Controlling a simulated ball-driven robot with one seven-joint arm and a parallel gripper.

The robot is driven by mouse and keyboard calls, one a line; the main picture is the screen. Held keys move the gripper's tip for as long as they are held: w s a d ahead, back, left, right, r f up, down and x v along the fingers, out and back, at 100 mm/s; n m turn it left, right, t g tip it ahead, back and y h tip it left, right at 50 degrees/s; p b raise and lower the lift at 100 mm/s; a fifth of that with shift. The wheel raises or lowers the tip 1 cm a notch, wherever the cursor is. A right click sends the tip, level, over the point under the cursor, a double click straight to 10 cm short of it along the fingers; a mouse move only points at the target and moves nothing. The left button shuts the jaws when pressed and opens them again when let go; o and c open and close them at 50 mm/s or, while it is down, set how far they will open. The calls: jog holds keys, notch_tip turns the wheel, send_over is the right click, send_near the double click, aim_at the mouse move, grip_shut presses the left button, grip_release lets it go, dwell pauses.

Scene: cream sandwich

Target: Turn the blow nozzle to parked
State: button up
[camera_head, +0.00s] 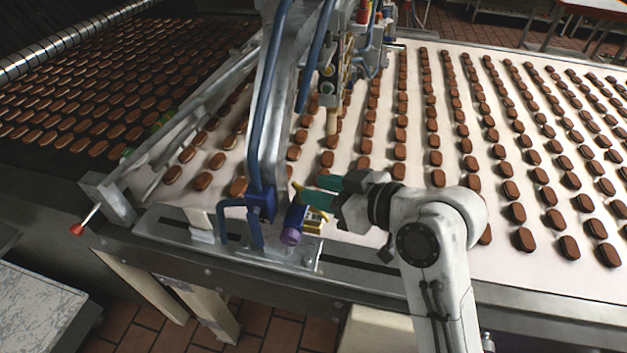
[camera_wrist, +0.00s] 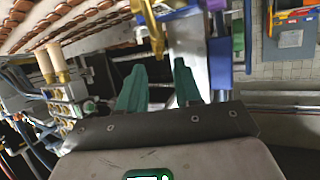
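A small fitting at the belt's near edge carries a brass-yellow lever-like piece (camera_head: 327,229), a blue block (camera_head: 295,215) and a purple round end (camera_head: 290,238). I take the yellow piece for the blow nozzle, but cannot be sure. In the wrist view the yellow piece (camera_wrist: 150,28) stands beyond my fingertips, at the upper middle, and the purple part (camera_wrist: 216,5) is at the upper right. My gripper (camera_head: 308,190) has green fingers right at this fitting. In the wrist view its fingers (camera_wrist: 160,72) are apart with nothing between them. Contact with the yellow piece cannot be told.
A white belt (camera_head: 465,110) with rows of brown biscuits runs behind the fitting. A grey machine column (camera_head: 275,90) with blue pipes (camera_head: 256,165) rises just left of my gripper. A red-knobbed lever (camera_head: 76,230) is at the far left. The metal front rail (camera_head: 350,262) lies below.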

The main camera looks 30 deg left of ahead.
jog(key=shift+x, duration=1.25)
jog(key=shift+c, duration=0.3)
grip_shut()
